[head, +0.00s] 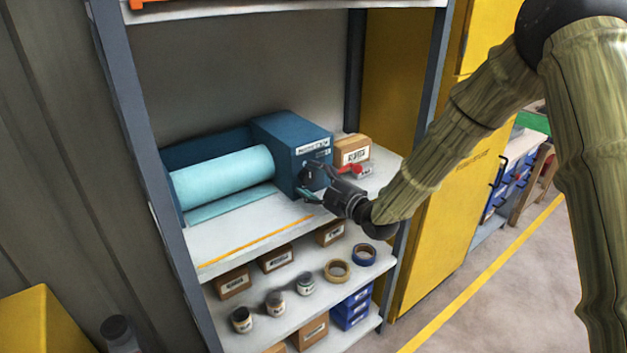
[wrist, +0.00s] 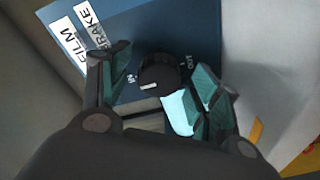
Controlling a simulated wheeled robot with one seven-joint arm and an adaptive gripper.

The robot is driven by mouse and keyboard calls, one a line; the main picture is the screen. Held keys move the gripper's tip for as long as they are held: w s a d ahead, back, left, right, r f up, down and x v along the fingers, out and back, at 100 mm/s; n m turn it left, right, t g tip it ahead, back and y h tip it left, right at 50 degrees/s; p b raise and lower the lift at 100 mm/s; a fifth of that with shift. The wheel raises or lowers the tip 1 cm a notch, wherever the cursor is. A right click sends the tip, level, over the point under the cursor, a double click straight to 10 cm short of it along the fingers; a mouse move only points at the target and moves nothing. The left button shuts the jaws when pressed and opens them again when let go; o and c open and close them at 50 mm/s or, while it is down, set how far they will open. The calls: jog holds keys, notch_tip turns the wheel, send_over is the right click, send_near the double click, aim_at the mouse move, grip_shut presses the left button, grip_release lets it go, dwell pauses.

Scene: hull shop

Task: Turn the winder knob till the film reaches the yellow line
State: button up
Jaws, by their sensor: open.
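The blue winder (head: 285,135) stands on the upper shelf with a pale teal film roll (head: 222,178) at its left. A strip of film (head: 232,204) lies flat in front of the roll; its front edge is behind the yellow line (head: 255,243), with bare shelf between. In the wrist view the black knob (wrist: 160,74), with a white mark, sits between IN and OUT lettering. My gripper (wrist: 163,68) is open with one finger on each side of the knob; I cannot tell whether they touch it. In the head view my gripper (head: 312,184) hides the knob.
A red lever (head: 350,170) is at the winder's right side, near my gripper. A cardboard box (head: 352,150) stands behind it. The shelf below holds boxes, jars and tape rolls (head: 337,271). A grey rack post (head: 432,85) rises close to my arm. Yellow cabinets stand right.

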jog(key=c, duration=1)
jog(key=shift+c, duration=0.2)
